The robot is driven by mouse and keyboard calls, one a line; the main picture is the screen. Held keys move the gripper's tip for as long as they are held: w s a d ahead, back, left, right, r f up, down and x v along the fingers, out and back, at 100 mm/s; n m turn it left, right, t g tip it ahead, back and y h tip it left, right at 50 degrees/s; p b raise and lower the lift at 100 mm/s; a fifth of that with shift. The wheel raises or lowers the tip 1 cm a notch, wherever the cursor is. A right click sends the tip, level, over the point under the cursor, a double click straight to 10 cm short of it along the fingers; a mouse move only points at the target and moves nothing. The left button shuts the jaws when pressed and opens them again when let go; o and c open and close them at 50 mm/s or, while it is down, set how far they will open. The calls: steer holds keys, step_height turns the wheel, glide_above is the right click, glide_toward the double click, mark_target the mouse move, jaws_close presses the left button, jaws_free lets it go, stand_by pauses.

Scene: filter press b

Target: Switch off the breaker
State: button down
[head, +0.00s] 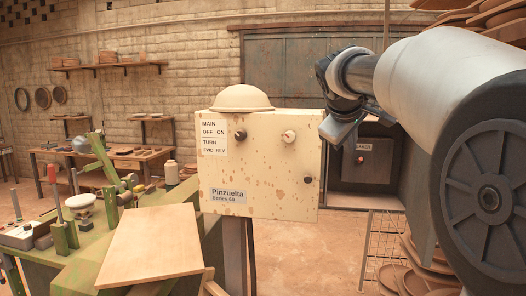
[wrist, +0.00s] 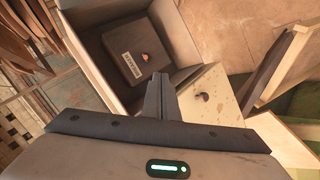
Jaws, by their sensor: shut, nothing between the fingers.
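The breaker (head: 372,172) is a dark box inside an open grey cabinet, at the right of the head view behind my arm. It has a pale label, partly covered by my arm, and a small red knob. In the wrist view the breaker (wrist: 128,48) lies ahead of my fingers, with its label and an orange-red knob (wrist: 145,57); the knob's setting is too small to read. My gripper (head: 338,132) hangs in front of the cabinet, near the cream control box's right edge. In the wrist view its fingers (wrist: 159,92) are together, empty and apart from the breaker.
The cream control box (head: 260,175) has several knobs and stands left of the cabinet (wrist: 184,35). A hard hat (head: 242,97) sits on top. A green bench (head: 75,255) with a wooden board is at the left. Stacked brown dishes (head: 405,275) stand at lower right.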

steer(key=w, duration=0.1)
steer(key=w+d+r, duration=0.1)
steer(key=w, duration=0.1)
steer(key=shift+d+r+n+t, duration=0.25)
steer(key=shift+d+n+t, duration=0.05)
steer(key=shift+d, duration=0.05)
steer(key=p, duration=0.1)
glide_toward(355, 159)
steer(key=x, duration=0.4)
steer(key=shift+w, duration=0.25)
steer(key=shift+f, duration=0.15)
